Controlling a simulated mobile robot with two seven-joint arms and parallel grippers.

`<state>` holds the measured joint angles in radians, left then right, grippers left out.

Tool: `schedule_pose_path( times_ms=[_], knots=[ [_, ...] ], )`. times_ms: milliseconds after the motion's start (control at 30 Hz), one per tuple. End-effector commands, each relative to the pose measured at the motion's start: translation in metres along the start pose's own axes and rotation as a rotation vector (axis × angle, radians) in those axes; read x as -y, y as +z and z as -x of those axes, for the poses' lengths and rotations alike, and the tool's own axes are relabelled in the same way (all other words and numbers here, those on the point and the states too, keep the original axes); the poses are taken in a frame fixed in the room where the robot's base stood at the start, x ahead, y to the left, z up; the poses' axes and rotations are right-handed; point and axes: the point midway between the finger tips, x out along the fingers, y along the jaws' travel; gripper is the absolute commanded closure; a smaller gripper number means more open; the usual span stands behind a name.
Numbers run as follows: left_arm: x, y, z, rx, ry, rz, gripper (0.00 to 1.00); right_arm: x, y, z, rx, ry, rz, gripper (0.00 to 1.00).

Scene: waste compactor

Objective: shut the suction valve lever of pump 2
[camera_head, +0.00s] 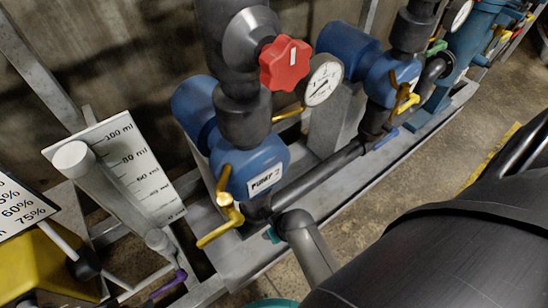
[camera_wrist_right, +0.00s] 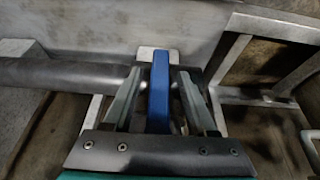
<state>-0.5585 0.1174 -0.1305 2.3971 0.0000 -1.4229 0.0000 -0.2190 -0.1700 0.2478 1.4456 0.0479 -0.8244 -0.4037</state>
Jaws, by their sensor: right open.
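Pump 2 (camera_head: 254,162) is the near blue pump with a white label (camera_head: 264,179) at its front, in the head view. A grey elbow pipe (camera_head: 304,243) stands in front of it. In the right wrist view a straight blue lever (camera_wrist_right: 159,92) stands between the fingers of my right gripper (camera_wrist_right: 154,85). The gripper is open, with one finger on each side and narrow gaps to the lever. I cannot tell from the head view which pump this lever belongs to. My right gripper is not clearly seen there, and my left gripper is not in view.
A red knob (camera_head: 285,64) and a pressure gauge (camera_head: 323,80) sit above pump 2, a yellow handle (camera_head: 220,228) at its front. Another blue lever (camera_head: 386,139) lies by the farther pump (camera_head: 393,77). A grey pipe (camera_wrist_right: 62,75) runs left of the gripper.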

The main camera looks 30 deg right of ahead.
Motion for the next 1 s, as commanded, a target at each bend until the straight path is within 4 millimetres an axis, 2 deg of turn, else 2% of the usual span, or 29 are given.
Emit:
schedule_pose_path(
  times_ms=[333,833,1000],
  knots=[
    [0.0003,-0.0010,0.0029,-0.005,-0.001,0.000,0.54,0.0000,-0.0002,-0.0013,0.000,0.000,0.000,0.43],
    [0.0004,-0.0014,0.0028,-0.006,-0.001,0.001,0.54,0.0001,0.0000,-0.0013,0.000,0.000,0.001,0.98],
    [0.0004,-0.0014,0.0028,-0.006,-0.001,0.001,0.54,0.0002,0.0001,-0.0013,0.000,0.000,0.001,1.00]
  ],
)
